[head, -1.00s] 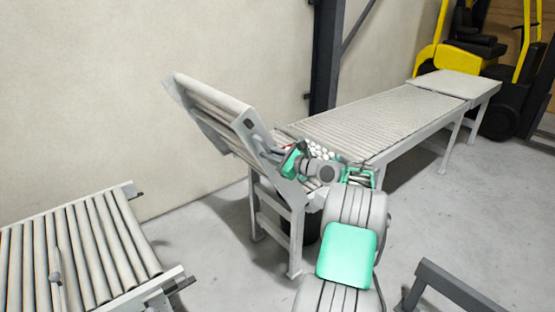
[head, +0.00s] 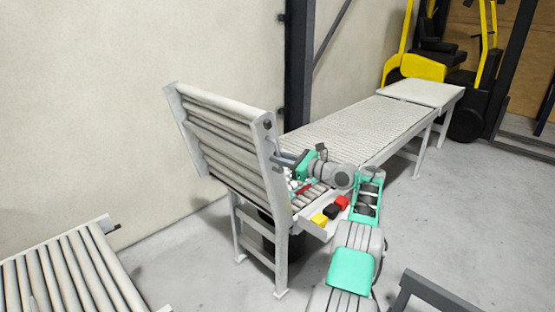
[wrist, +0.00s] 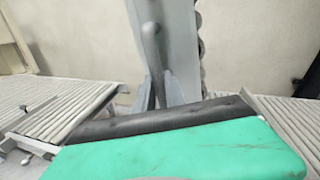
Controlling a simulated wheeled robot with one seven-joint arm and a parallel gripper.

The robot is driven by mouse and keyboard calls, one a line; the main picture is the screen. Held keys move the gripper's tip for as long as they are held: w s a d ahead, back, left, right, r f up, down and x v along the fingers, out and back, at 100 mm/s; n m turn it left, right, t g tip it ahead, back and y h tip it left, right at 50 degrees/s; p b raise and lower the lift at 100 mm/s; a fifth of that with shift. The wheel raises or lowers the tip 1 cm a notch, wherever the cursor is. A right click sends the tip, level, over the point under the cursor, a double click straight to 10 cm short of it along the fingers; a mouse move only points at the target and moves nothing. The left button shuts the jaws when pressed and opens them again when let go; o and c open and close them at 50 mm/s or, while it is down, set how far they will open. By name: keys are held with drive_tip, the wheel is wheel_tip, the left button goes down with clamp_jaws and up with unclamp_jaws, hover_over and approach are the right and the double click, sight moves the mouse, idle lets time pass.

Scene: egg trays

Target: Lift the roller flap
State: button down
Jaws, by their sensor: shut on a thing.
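The roller flap (head: 228,135) is a grey frame with several pale rollers. It stands raised and steeply tilted at the near end of the long roller conveyor (head: 345,130). My gripper (head: 282,161) is at the right side rail of the flap, shut on the flap's handle.
White eggs (head: 297,184) lie on the conveyor below my gripper. A control box with yellow, black and red buttons (head: 331,209) sits on the conveyor's near side. Another roller conveyor (head: 65,275) stands at lower left, with open floor between. A yellow forklift (head: 420,68) is at the back right.

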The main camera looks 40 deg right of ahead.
drive_tip(key=shift+a+f, duration=0.15)
drive_tip(key=c, duration=1.6)
unclamp_jaws()
drive_tip(key=shift+w, duration=0.1)
drive_tip(key=shift+o, duration=0.8)
